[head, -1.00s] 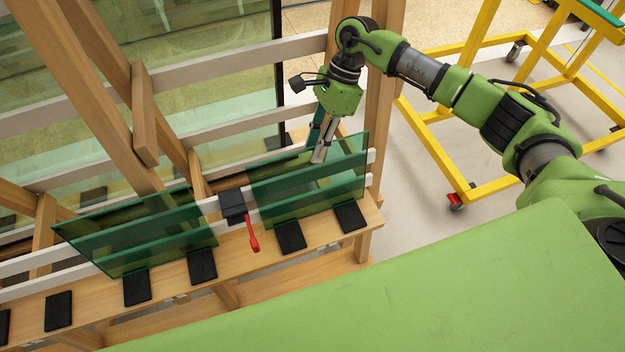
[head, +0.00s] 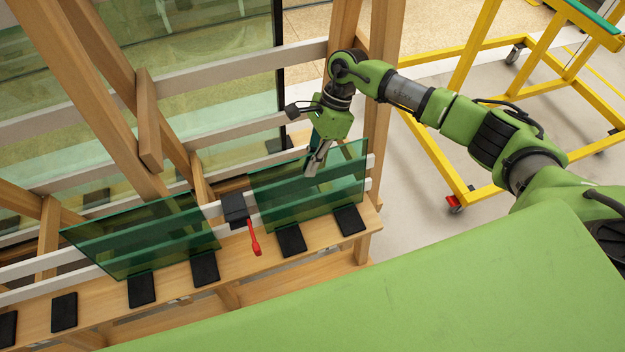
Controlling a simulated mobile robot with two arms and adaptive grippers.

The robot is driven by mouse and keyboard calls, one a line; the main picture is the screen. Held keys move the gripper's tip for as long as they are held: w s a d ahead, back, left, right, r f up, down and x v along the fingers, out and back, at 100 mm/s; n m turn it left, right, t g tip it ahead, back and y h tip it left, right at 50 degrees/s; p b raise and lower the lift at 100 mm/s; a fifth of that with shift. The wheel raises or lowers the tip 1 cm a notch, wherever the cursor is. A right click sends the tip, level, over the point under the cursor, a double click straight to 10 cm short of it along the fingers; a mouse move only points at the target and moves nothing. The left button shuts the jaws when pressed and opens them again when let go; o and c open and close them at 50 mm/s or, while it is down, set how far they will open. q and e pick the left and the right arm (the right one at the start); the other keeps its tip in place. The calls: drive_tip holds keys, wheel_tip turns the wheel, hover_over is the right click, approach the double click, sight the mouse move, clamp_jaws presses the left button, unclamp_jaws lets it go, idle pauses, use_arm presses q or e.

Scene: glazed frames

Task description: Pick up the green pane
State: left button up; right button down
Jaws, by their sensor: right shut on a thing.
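Two green panes stand on the wooden rack. The right green pane (head: 325,195) leans on the white rails above black pads. The left green pane (head: 145,235) stands tilted on the same ledge. My right gripper (head: 314,170) is at the top edge of the right pane, pointing down, and is shut on it. The pane's lower edge is close to the pads; I cannot tell whether it touches them. My left gripper is not in view.
A black clamp with a red handle (head: 254,240) sits between the two panes. Several black pads (head: 291,240) line the wooden ledge (head: 325,233). Wooden posts (head: 383,90) rise behind. A yellow wheeled frame (head: 440,170) stands at right, with open floor beside it.

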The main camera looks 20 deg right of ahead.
drive_tip(key=shift+w+r, duration=0.15)
drive_tip(key=shift+r, duration=0.15)
wheel_tip(320, 180, up, 9)
drive_tip(key=b, duration=0.3)
drive_tip(key=shift+b, duration=0.3)
drive_tip(key=shift+r, duration=0.4)
